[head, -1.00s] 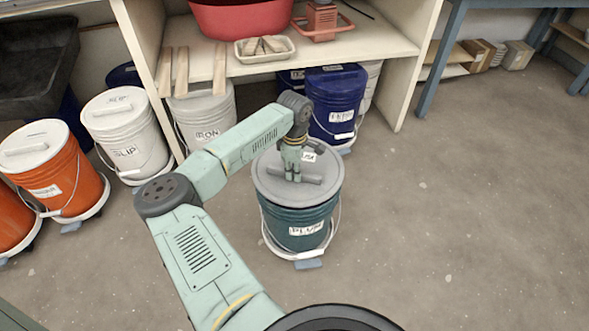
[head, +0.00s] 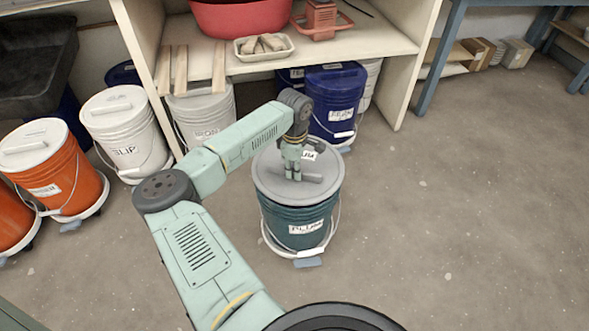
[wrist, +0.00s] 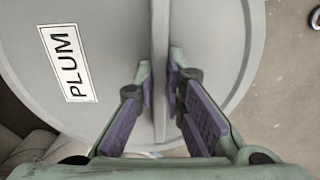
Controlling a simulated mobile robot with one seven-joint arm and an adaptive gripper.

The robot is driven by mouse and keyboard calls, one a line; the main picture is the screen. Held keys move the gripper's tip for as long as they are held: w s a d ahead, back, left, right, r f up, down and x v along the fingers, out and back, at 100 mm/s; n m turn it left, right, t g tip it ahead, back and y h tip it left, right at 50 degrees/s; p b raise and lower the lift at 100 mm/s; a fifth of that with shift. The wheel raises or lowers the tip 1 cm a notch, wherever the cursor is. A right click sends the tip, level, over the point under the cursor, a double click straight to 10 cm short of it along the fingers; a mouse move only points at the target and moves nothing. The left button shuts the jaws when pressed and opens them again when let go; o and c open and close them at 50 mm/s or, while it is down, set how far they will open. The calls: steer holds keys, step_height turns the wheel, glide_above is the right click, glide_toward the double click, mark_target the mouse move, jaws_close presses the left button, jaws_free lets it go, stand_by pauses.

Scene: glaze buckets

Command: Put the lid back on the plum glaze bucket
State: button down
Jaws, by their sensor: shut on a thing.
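The plum lid (head: 275,188) is a grey disc with a raised bar handle and a white label. It lies over the top of the teal plum bucket (head: 283,221) and looks level; whether its rim is fully pressed down I cannot tell. My gripper (head: 293,177) points down at the lid's middle and is shut on the bar handle. In the wrist view, my gripper's fingers (wrist: 161,80) stand on either side of the handle, and the lid (wrist: 115,40) shows its PLUM label. The bucket is hidden under the lid in that view.
A blue bucket (head: 335,95) stands close behind, at the shelf (head: 345,58). White buckets, one marked SLIP (head: 122,125), and orange buckets (head: 65,180) stand to the left. The floor (head: 460,200) to the right is clear.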

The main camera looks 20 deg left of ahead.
steer(key=shift+f+b, duration=0.75)
steer(key=shift+f, duration=0.1)
stand_by(1.3)
steer(key=c, duration=1.6)
jaws_free()
steer(key=o, duration=0.5)
steer(key=shift+r, duration=0.1)
steer(key=shift+r+p, duration=1.95)
steer(key=shift+r, duration=1.5)
